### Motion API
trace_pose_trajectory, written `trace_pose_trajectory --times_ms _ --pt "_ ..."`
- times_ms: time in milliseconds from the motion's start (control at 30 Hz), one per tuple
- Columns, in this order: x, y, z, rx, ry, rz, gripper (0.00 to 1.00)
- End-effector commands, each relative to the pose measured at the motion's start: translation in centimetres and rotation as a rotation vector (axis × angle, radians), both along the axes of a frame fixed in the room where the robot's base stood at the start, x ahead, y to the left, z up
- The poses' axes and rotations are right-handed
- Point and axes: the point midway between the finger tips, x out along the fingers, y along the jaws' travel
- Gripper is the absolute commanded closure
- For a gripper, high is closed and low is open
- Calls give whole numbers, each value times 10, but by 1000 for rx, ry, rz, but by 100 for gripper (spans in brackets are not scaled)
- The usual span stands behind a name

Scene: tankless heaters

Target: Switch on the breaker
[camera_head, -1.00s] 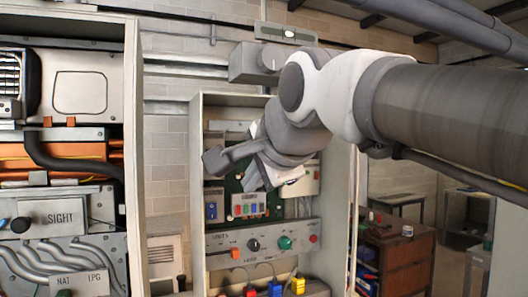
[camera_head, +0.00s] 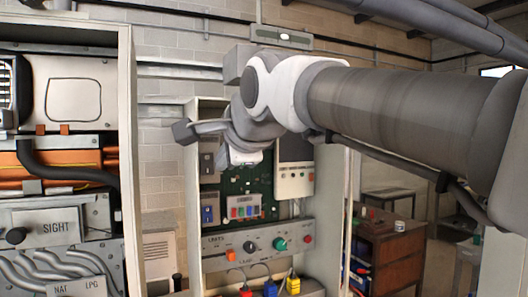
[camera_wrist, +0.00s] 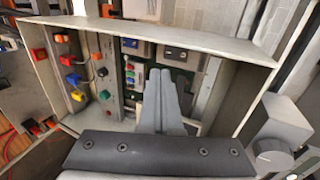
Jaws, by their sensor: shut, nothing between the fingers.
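The open electrical cabinet (camera_head: 193,235) holds a green board (camera_head: 232,181). A blue switch module (camera_head: 207,213) and a grey two-part switch module (camera_head: 207,163) sit at its left; I cannot tell which is the breaker. In the wrist view the blue module (camera_wrist: 130,44) and grey module (camera_wrist: 172,52) lie above my fingertips. My gripper (camera_head: 242,156) is in front of the cabinet's upper part, partly hidden by my wrist. In the wrist view its grey fingers (camera_wrist: 161,78) are together and empty, apart from both modules.
A strip with coloured buttons (camera_head: 244,207) is beside the blue module. Below is a control panel (camera_head: 217,244) with a knob and buttons, then coloured plugs. A white keypad unit (camera_head: 295,181) is at right. The cabinet's side walls stand close around; a heater cabinet (camera_head: 126,200) is further left.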

Motion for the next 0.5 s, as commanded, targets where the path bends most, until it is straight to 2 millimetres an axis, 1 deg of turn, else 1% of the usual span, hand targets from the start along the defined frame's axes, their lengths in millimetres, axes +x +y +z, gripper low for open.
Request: trace_pose_trajectory --times_ms 33,100,267,300,500 --pt "10 6 -4 -3 5 1 100" --pt "23 12 -10 -3 5 1 100" --pt "50 25 -23 -3 4 2 100" --pt "56 28 -22 -2 2 1 100" --pt "77 37 -26 -2 1 0 100"
